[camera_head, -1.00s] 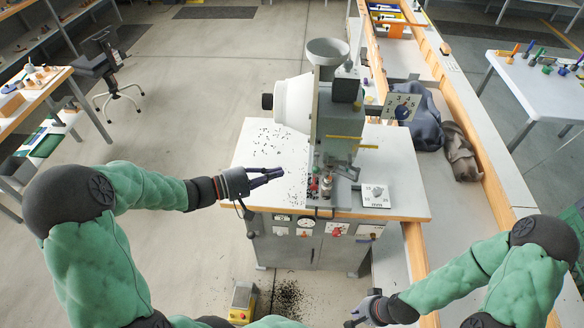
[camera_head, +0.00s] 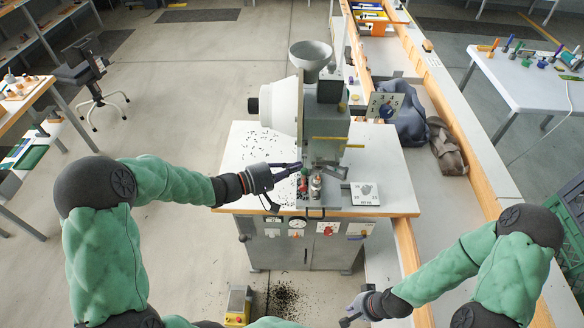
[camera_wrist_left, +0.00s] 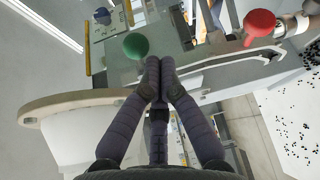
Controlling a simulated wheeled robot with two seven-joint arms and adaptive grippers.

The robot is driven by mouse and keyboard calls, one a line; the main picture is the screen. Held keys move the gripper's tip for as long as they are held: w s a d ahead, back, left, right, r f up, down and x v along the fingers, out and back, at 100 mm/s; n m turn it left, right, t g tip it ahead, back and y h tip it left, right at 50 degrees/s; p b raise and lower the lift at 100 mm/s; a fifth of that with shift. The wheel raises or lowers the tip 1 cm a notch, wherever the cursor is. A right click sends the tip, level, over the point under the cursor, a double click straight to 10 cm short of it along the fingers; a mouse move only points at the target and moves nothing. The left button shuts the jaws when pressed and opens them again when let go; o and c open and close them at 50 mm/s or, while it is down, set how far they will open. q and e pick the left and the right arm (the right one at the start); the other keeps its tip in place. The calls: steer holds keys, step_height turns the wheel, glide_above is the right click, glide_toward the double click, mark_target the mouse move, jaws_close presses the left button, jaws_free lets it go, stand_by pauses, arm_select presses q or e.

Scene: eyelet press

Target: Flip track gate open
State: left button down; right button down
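The eyelet press (camera_head: 325,120) stands on a bench, with a grey hopper on top and a white round housing at its left. A small green knob (camera_head: 304,172) and a red knob (camera_head: 302,186) sit low at its front. In the left wrist view the green knob (camera_wrist_left: 136,46) is just beyond my fingertips, apparently without being gripped, and the red knob (camera_wrist_left: 259,22) is further right. I cannot tell which part is the track gate. My left gripper (camera_head: 298,165) has its fingertips together beside the press front. My right gripper (camera_head: 348,318) is low at the right, away from the press; its fingers are unclear.
A metal cylinder (camera_head: 316,186) stands beside the knobs. A white dial plate (camera_head: 365,193) lies to its right, and a numbered plate (camera_head: 386,105) is on the press side. Black bits are scattered over the left bench top (camera_head: 250,150). A yellow pedal box (camera_head: 238,305) stands on the floor.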

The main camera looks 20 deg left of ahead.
arm_select(q)
steer(key=shift+s+r+n+g+p, duration=0.1)
steer(key=shift+r+n+g+p, duration=0.25)
steer(key=shift+n+p, duration=0.35)
steer(key=n+g+p, duration=0.1)
steer(key=p, duration=0.1)
steer(key=r+n+g+p, duration=0.1)
steer(key=n+p, duration=0.1)
steer(key=p, duration=0.1)
steer(key=n+g+y+p, duration=0.1)
steer(key=g+p, duration=0.1)
steer(key=shift+s+d+r+n, duration=0.1)
steer(key=shift+s+r+n, duration=0.15)
steer(key=shift+r+n, duration=0.15)
steer(key=shift+r+p, duration=0.15)
steer(key=shift+p, duration=0.15)
